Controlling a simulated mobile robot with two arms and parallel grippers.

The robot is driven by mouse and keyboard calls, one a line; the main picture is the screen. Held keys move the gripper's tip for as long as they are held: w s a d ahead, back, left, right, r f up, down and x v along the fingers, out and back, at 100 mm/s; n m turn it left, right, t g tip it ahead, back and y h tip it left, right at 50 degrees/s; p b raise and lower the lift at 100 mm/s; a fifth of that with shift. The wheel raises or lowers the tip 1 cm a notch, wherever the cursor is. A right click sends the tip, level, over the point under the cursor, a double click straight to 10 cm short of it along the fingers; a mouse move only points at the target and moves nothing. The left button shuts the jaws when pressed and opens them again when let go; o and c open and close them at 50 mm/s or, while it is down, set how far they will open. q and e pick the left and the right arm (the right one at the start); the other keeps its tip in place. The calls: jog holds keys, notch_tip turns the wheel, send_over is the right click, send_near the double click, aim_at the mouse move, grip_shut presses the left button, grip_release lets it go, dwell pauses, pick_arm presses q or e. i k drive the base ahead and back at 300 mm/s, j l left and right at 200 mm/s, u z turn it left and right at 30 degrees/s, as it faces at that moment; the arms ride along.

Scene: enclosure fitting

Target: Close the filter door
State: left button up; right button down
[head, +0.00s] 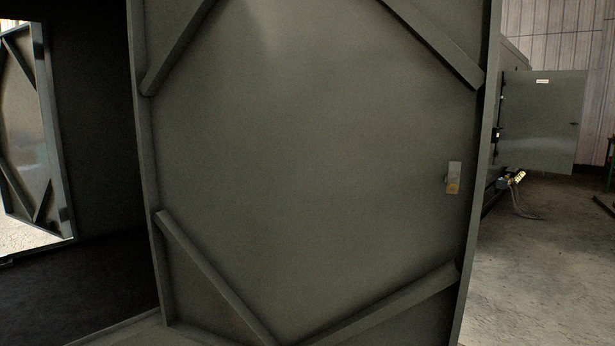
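A large grey-green metal door (310,150) fills the middle of the head view, standing open with its inner face toward me. It has a raised frame and diagonal braces near its corners. A small latch plate (454,178) with a yellowish lower part sits near its right edge. The door's top and bottom edges run out of the picture. I cannot tell from a label whether this is the filter door. Neither of my grippers is in view.
A dark enclosure interior opens at the left, with another braced door (28,130) standing at its far side. Behind the large door at right, a smaller grey door (542,120) with a white label stands open, near a yellow connector (516,178) with cables. Bare concrete floor (550,270) lies at the right.

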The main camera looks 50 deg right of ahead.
aim_at(294, 156)
jog(key=l, duration=0.45)
jog(key=k+l+u, duration=0.15)
jog(key=l, duration=0.8)
jog(key=k+l+u, duration=0.15)
jog(key=l, duration=0.3)
jog(key=k+l, duration=0.1)
jog(key=l, duration=0.35)
jog(key=k+l+u, duration=0.15)
jog(key=l, duration=0.3)
jog(key=k+l, duration=0.1)
jog(key=l, duration=0.3)
jog(key=i+u, duration=0.05)
